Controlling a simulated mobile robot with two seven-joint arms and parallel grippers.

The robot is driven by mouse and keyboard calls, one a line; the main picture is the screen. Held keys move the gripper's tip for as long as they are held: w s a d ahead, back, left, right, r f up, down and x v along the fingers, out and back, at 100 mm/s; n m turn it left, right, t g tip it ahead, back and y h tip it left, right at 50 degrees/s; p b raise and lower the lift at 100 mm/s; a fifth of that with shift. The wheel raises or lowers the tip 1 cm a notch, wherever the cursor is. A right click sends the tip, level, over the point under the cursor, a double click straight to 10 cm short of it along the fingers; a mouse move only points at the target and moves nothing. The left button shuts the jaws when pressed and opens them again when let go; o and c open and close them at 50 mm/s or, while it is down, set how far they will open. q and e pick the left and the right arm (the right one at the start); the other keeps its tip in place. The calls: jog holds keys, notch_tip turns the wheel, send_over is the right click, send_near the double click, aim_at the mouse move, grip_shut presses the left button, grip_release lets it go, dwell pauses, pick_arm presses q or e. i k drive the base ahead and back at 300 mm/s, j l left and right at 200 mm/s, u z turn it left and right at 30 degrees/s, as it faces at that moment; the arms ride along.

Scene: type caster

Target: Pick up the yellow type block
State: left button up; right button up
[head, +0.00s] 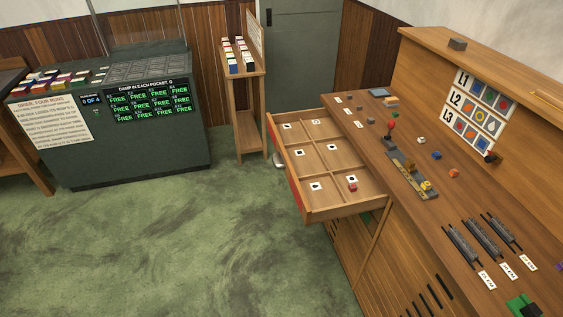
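The yellow type block (427,186) is small and sits at the near end of a grey device (406,165) on the wooden bench. The device has a brass-coloured strip and a lever with a red knob (391,125). The block's top is in plain view, but its exact contact with the device is too small to tell. Neither of my grippers shows in the head view.
White (421,140), blue (437,155) and orange (454,173) blocks lie right of the device. An open compartmented drawer (318,116) juts out left, holding a red block (352,187). Dark racks (462,243) lie nearer. Green floor (190,240) is clear.

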aim_at(426, 185)
jog(key=i+j+z, duration=0.1)
jog(key=z, duration=1.25)
jog(key=i+j, duration=0.1)
